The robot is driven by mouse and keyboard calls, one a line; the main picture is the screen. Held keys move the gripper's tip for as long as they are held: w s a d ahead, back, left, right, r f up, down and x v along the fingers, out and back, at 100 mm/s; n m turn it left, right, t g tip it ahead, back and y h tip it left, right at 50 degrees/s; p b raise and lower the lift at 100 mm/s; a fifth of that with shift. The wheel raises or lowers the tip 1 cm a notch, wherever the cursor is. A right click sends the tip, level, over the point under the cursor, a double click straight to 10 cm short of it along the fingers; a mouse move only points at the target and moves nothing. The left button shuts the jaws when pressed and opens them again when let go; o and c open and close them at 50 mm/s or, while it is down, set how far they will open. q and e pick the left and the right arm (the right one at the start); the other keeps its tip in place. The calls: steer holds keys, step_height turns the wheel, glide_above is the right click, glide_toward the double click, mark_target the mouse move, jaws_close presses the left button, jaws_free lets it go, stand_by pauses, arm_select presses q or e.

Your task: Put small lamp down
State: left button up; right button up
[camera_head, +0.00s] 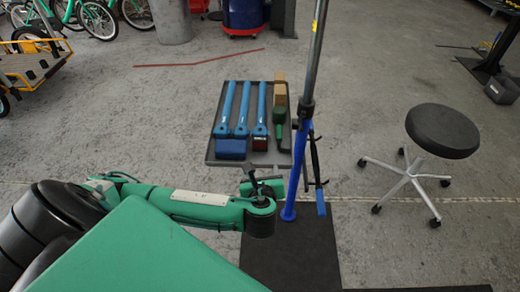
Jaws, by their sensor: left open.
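My left arm comes in from the left, and its gripper (263,180) is at the near edge of a dark grey tray (212,155), just left of a blue stand pole. The gripper is open, and I see nothing held between its dark fingers, though they are small and partly hidden by my wrist. The tray holds several blue long-handled tools (243,105), a green and black tool (279,115) and a tan block (280,93). I cannot tell for sure which thing is the small lamp. My right gripper is not in view.
The upright stand pole (316,50) with its blue lower part (292,190) rises close to the gripper and the tray's right side. A black stool (442,131) stands at the right. Bikes (98,20) are at the back left. The floor left of the tray is clear.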

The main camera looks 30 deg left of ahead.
mark_target(260, 140)
arm_select(q)
steer(key=w+a, duration=0.2)
steer(key=w+a+m, duration=0.1)
steer(key=w+a, duration=0.1)
steer(key=w+a+r+m+t, duration=0.1)
steer(key=w, duration=0.1)
steer(key=shift+w+a+r+y, duration=0.1)
steer(key=shift+w+a+y, duration=0.05)
steer(key=shift+a+y, duration=0.25)
steer(key=x, duration=0.4)
steer(key=shift+w+a+r, duration=0.1)
steer(key=shift+w+a, duration=0.15)
steer(key=shift+w, duration=0.15)
steer(key=shift+w+a, duration=0.1)
steer(key=shift+w, duration=0.1)
steer(key=c, duration=0.6)
steer(key=shift+c, duration=0.5)
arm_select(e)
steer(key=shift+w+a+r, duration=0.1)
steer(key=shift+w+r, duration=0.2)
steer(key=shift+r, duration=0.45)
